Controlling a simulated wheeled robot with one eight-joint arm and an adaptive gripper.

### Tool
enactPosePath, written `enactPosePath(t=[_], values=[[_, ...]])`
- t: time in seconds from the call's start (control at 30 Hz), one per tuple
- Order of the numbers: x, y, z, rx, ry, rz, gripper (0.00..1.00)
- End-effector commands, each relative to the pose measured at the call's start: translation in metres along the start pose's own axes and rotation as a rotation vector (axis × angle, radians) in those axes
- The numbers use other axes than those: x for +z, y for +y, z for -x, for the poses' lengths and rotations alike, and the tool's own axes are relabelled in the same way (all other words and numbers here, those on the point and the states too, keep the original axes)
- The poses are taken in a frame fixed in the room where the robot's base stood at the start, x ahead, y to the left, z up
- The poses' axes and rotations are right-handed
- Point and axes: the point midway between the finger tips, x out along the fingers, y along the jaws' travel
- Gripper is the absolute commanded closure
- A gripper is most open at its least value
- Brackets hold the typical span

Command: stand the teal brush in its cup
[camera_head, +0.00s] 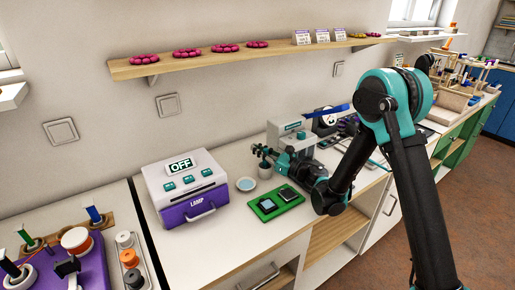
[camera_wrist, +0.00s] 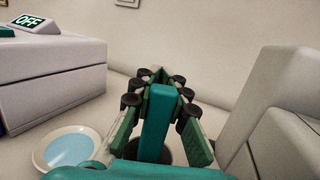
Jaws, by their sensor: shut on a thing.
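The teal brush (camera_wrist: 155,118) stands roughly upright between the fingers of my gripper (camera_wrist: 160,100) in the wrist view. My gripper is shut on it. A dark round opening (camera_wrist: 166,156), probably the cup's, shows low behind the brush. In the head view my gripper (camera_head: 260,150) is just above a small grey cup (camera_head: 264,171) on the counter. The brush is too small to make out there. I cannot tell whether its lower end is inside the cup.
A round dish with a pale blue inside (camera_head: 246,184) lies close to the cup; a purple and white lamp box (camera_head: 184,190) stands left. A green board (camera_head: 276,202) lies in front. A grey and teal machine (camera_head: 287,132) stands behind the gripper. A shelf (camera_head: 215,58) hangs above.

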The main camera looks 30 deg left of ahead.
Motion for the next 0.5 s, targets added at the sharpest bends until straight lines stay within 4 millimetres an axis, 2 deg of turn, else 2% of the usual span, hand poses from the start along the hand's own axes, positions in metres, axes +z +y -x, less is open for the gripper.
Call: enactPosePath(t=[0.17, 0.2, 0.3, 0.4, 0.5], values=[[0.0000, 0.0000, 0.0000, 0.000, 0.000, 0.000, 1.00], [0.0000, 0.0000, 0.0000, 0.000, 0.000, 0.000, 0.82], [0.0001, 0.0000, 0.0000, 0.000, 0.000, 0.000, 0.70], [0.0001, 0.0000, 0.0000, 0.000, 0.000, 0.000, 0.60], [0.0001, 0.0000, 0.0000, 0.000, 0.000, 0.000, 0.60]])
